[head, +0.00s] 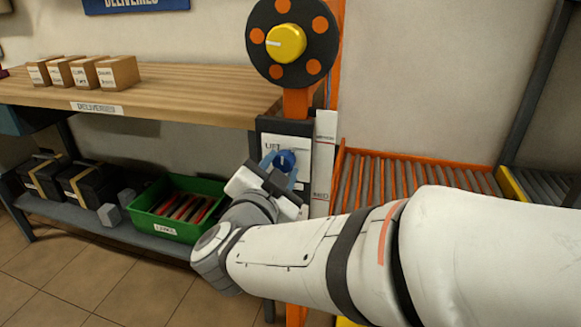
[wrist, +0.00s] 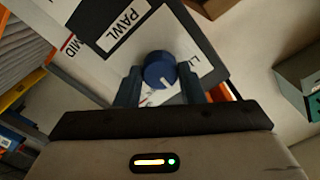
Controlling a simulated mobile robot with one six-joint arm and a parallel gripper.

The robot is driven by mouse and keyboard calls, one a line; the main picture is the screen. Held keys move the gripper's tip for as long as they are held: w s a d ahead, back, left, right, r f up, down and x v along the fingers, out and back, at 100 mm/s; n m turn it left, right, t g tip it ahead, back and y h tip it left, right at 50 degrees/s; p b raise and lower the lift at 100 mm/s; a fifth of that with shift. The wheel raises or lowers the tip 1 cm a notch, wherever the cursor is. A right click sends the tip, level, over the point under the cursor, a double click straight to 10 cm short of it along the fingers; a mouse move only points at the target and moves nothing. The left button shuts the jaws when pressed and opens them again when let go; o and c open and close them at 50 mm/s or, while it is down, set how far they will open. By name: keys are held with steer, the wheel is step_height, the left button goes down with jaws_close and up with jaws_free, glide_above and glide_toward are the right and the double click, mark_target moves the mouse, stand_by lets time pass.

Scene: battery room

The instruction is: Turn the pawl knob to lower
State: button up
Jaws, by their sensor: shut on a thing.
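The pawl knob (head: 284,160) is a small blue round knob on a white panel (head: 294,148) with dark edges, on the post below the black wheel.
A black wheel (head: 262,68) with orange dots and a yellow hub is above the panel. A wooden bench (head: 180,95) with several boxes is at left. A green bin (head: 150,200) stands on the lower shelf. An orange roller conveyor (head: 400,180) lies right of the post.

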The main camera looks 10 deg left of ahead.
steer(key=m+b, duration=0.2)
steer(key=m, duration=0.2)
steer(key=shift+m+b, duration=0.6)
steer(key=shift+m, duration=1.6)
steer(key=o, duration=1)
steer(key=s+p, duration=0.1)
steer(key=s, duration=0.4)
steer(key=s+p, duration=0.1)
steer(key=s, duration=0.1)
steer(key=shift+s+a+p, duration=0.3)
steer(key=shift+s+p, duration=0.05)
steer(key=shift+s, duration=0.05)
